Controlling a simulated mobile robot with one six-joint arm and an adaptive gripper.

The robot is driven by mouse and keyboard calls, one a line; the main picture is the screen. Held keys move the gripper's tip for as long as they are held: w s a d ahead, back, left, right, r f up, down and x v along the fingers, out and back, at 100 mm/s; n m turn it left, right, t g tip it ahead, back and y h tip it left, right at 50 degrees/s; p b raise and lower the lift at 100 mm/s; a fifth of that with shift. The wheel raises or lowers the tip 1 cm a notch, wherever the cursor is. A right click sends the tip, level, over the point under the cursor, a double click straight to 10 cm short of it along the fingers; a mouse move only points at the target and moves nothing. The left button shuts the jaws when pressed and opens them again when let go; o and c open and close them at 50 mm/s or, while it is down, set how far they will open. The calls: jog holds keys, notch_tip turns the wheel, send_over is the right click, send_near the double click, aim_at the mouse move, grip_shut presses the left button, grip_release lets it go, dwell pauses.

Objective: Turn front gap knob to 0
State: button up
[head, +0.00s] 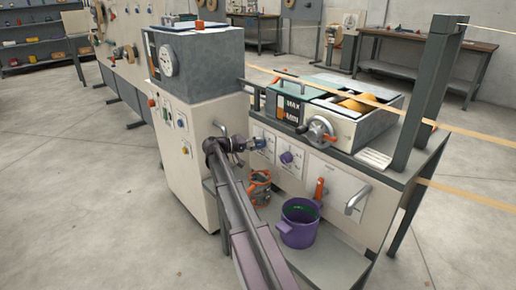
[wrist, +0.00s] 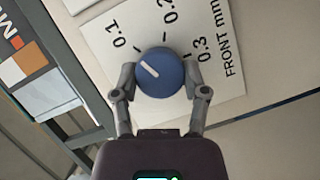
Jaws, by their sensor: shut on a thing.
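The front gap knob (wrist: 160,72) is blue with a white pointer line, on a white dial plate (wrist: 215,60) marked "FRONT mm". In the wrist view the pointer aims to the upper left, close to the 0.1 mark and slightly to its lower-left side. The 0.2 and 0.3 labels show above and to the right; no 0 label is visible. My gripper (wrist: 160,82) is shut on the knob, one finger on each side. In the head view my gripper (head: 246,146) reaches the blue knob (head: 261,143) on the machine's front panel.
A second, purple knob (head: 286,157) sits just right of it. An orange handle (head: 320,188) and a grey handle (head: 357,199) stick out farther right.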

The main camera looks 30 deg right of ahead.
jog(key=n+h+b, duration=0.1)
jog(key=n, duration=0.1)
jog(key=n+b, duration=0.2)
jog(key=n+g+h+b, duration=0.1)
jog(key=n, duration=0.1)
jog(key=shift+s+f+n+h+b, duration=0.1)
jog(key=shift+f+n+h+b, duration=0.2)
jog(key=shift+f, duration=0.05)
jog(key=n+h+b, duration=0.1)
jog(key=n+b, duration=0.1)
jog(key=n, duration=0.1)
jog(key=shift+n+t, duration=0.4)
jog(key=shift+r+n+t+h+b, duration=0.15)
jog(key=shift+n+t+h+b, duration=0.45)
jog(key=shift+n, duration=0.8)
jog(key=o, duration=1.1)
jog(key=shift+o, duration=0.2)
